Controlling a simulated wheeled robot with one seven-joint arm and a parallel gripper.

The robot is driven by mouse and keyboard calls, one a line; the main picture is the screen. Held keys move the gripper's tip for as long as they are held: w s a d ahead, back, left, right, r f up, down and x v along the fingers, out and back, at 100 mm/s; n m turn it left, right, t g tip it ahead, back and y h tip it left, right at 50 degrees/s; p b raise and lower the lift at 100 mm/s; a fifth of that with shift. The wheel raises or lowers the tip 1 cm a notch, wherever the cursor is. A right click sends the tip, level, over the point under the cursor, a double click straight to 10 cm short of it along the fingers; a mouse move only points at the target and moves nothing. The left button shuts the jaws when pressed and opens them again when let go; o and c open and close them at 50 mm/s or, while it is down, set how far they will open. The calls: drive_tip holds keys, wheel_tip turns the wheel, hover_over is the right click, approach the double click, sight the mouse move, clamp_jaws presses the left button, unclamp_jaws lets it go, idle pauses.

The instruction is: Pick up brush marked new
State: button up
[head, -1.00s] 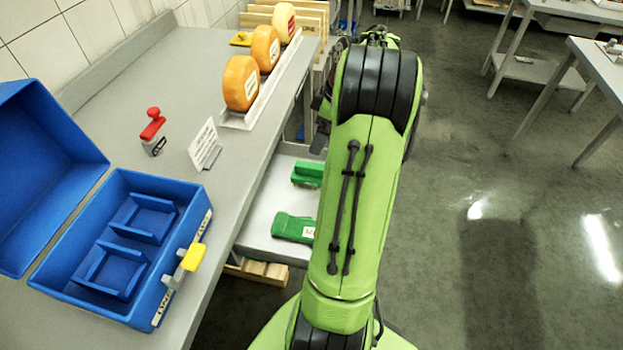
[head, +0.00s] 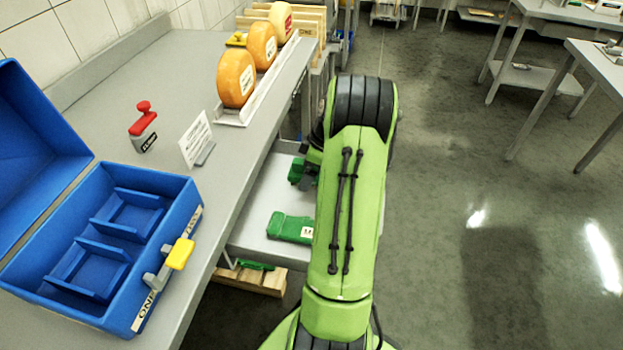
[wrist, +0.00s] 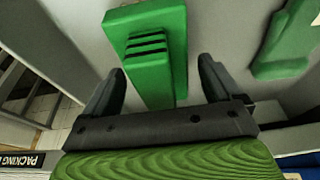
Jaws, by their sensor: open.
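A green brush-like object (wrist: 150,50) with dark slots across its top lies on the lower shelf, in the wrist view. My gripper (wrist: 162,68) is open, its fingers on either side of this object's narrow part; contact cannot be told. In the head view a green object (head: 296,172) is partly hidden by my arm. A second green object (head: 288,227) lies nearer on the shelf, with a small white label I cannot read. Another green object (wrist: 285,45) shows at the right of the wrist view. No "new" mark is readable.
The grey lower shelf (head: 252,232) is under the worktop (head: 175,75). On the worktop are an open blue case (head: 190,200), a red-handled stamp (head: 143,125), a white sign (head: 195,140) and cheese wheels (head: 236,78) on a rack. A wooden crate (head: 250,282) stands below.

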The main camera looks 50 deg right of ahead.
drive_tip(key=shift+f, duration=0.2)
idle(0.5)
drive_tip(key=c, duration=1.2)
